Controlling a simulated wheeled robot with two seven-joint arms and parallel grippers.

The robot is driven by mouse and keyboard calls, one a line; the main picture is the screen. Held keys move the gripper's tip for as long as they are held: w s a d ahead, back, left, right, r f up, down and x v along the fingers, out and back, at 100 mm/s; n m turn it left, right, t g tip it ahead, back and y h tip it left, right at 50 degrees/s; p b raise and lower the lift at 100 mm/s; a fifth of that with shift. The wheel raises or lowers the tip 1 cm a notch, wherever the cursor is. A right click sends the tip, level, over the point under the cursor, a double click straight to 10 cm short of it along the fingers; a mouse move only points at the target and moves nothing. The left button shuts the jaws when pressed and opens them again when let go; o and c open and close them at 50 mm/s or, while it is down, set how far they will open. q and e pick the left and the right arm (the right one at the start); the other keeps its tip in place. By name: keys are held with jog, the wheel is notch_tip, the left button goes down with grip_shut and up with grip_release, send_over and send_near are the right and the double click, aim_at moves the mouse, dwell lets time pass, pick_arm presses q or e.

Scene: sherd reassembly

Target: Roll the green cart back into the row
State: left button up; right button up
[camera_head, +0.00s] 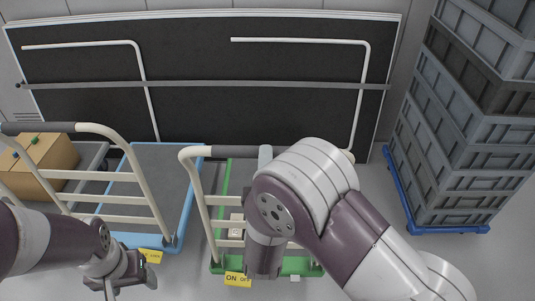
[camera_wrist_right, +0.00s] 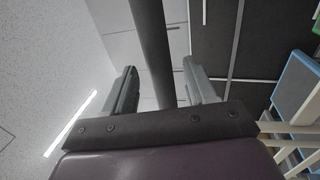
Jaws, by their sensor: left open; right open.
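The green cart (camera_head: 218,266) stands in the middle of the head view, with a cream tubular handle frame and a dark grip (camera_head: 232,152) along its top. A yellow ON/OFF label is at its near edge, and a small pale item lies on its deck. My right arm covers much of the cart and most of my right gripper in the head view. In the right wrist view my right gripper (camera_wrist_right: 160,88) is open, and a dark bar, apparently the handle grip, passes between its fingers; contact is unclear. My left gripper (camera_head: 116,284) is open and empty at the bottom left, apart from the green cart.
Left of the green cart stands a blue cart (camera_head: 186,222) with a similar handle; further left is a cart carrying a cardboard box (camera_head: 52,153). A dark panel (camera_head: 200,110) with white rails is behind. Grey crates (camera_head: 465,130) stack on a blue dolly (camera_head: 420,229) at right.

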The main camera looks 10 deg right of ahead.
jog(key=shift+x, duration=1.65)
grip_shut()
jog(key=shift+w+r, duration=0.1)
jog(key=shift+w, duration=0.25)
jog(key=f+x, duration=0.1)
jog(key=x, duration=0.6)
jog(key=shift+w, duration=0.3)
jog(key=shift+d+f, duration=0.1)
jog(key=shift+d, duration=0.05)
